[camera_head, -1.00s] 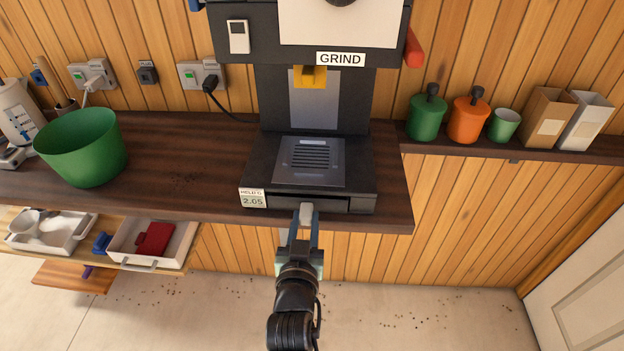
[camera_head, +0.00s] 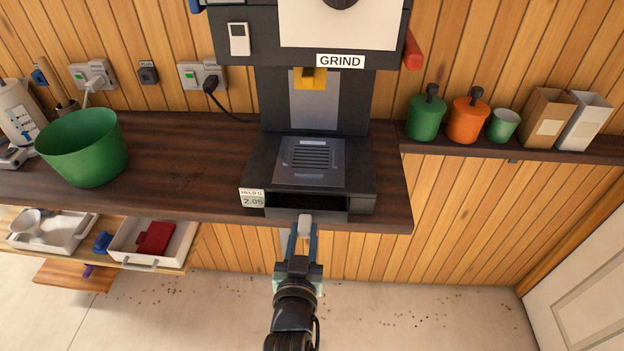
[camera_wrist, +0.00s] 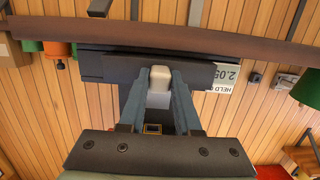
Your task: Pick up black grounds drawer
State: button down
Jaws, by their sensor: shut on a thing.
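The black grounds drawer (camera_head: 335,216) is at the base of the dark grinder (camera_head: 318,120). It is slid partly out towards me, with a dark gap above its front. My gripper (camera_head: 304,224) is shut on the drawer's pale handle, in front of the drawer. In the wrist view the two blue-grey fingers (camera_wrist: 159,84) hold the light handle block, with the dark drawer (camera_wrist: 115,68) behind it. The drawer's inside is too dark to make out.
The counter (camera_head: 190,205) has a green bucket (camera_head: 80,150) at left. A shelf at right holds a green canister (camera_head: 426,119), an orange canister (camera_head: 467,122), a green cup and boxes. Trays, one holding a red item (camera_head: 155,237), sit low at left. The floor in front is open.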

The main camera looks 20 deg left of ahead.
jog(key=f+p+v, duration=0.1)
jog(key=v, duration=0.7)
jog(key=shift+s, duration=0.3)
dwell(0.7)
jog(key=shift+d+f, duration=0.1)
jog(key=shift+d, duration=0.05)
jog(key=shift+f+p+v, duration=0.2)
jog(key=shift+p+v, duration=0.15)
jog(key=shift+v, duration=1)
jog(key=shift+f+p+v, duration=0.2)
jog(key=shift+p+v, duration=0.1)
jog(key=shift+v, duration=1)
jog(key=shift+s, duration=0.1)
